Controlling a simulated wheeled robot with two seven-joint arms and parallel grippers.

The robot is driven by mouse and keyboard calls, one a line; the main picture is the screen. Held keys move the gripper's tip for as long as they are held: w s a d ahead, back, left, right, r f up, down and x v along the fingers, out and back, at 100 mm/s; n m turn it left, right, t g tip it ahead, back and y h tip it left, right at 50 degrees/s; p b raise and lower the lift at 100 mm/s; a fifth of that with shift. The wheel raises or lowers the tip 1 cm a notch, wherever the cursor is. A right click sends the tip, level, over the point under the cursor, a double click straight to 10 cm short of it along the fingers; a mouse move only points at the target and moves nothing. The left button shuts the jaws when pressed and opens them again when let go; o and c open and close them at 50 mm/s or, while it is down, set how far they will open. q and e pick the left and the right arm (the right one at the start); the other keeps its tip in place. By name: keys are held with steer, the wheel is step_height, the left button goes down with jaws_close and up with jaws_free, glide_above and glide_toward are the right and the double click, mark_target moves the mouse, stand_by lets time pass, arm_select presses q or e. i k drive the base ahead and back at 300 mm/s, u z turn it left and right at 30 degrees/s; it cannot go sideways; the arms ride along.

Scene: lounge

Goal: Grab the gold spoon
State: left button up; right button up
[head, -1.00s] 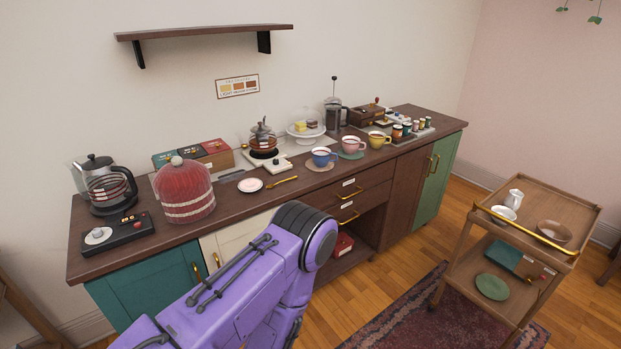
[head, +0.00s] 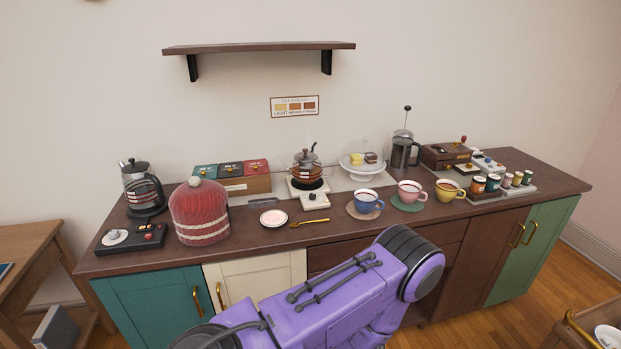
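The gold spoon (head: 309,222) lies on the wooden counter (head: 252,237) near its front edge. It is just right of a small white plate with a pink item (head: 273,218) and left of the blue cup (head: 367,202). A purple arm of mine reaches in from the bottom, below and in front of the counter, and its gripper is out of frame. No gripper shows in the head view.
A red knitted cosy (head: 200,213) and a kettle (head: 143,189) stand on the left. A pink cup (head: 410,192), a yellow cup (head: 447,190) and a French press (head: 403,152) stand on the right. A shelf (head: 258,47) hangs above. A cart (head: 582,330) is at the lower right.

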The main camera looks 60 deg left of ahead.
mark_target(295, 224)
steer(key=u, duration=0.55)
steer(key=i, duration=0.7)
steer(key=u, duration=0.8)
